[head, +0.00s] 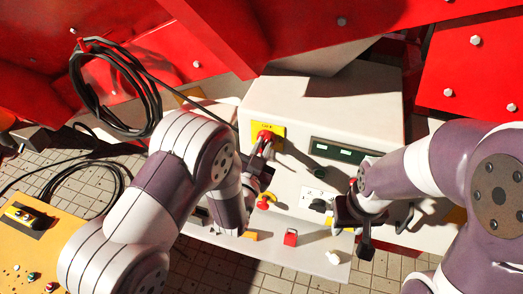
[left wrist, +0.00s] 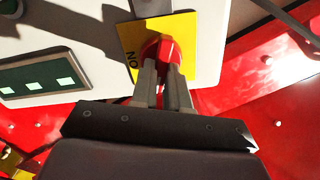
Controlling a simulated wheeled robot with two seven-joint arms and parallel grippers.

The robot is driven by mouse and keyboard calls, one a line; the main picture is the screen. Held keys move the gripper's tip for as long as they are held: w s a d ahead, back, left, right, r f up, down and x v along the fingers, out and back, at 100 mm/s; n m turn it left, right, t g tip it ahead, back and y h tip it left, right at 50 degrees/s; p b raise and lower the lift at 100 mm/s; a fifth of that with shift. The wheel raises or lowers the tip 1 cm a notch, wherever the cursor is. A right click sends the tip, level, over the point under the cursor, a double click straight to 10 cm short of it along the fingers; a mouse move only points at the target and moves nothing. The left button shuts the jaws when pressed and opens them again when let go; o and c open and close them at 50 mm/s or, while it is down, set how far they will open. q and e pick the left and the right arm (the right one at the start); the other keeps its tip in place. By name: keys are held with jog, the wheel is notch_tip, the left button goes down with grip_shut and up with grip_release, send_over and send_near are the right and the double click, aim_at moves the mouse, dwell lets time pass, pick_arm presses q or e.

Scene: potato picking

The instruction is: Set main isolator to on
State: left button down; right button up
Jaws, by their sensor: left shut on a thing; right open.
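The main isolator is a red rotary knob (head: 264,134) on a yellow plate (head: 278,131), on the upper left of the white control box's front. In the left wrist view the red knob (left wrist: 169,49) sits on the yellow plate (left wrist: 207,45), with the word ON printed left of it. My left gripper (left wrist: 163,77) has its two fingers closed around the knob's grip; they hide part of it. In the head view my left gripper (head: 264,146) reaches it from below. My right gripper (head: 354,222) is open, in front of the box's lower right.
A coiled black cable (head: 152,105) hangs at left. A yellow panel (head: 40,250) stands lower left.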

pick_arm(q)
jog(key=m+b, duration=0.1)
jog(key=m, duration=0.2)
jog(key=shift+f+m, duration=0.15)
jog(key=shift+m, duration=0.25)
jog(key=m+b, duration=0.1)
jog(key=m, duration=0.2)
jog(key=shift+d+m+b, duration=0.15)
jog(key=shift+m+b, duration=0.15)
jog(key=shift+b, duration=0.1)
jog(key=shift+f+m+b, duration=0.15)
jog(key=shift+m+b, duration=0.7)
jog(key=shift+m, duration=2.45)
jog(key=c, duration=1.1)
grip_release()
jog(key=shift+s, duration=0.1)
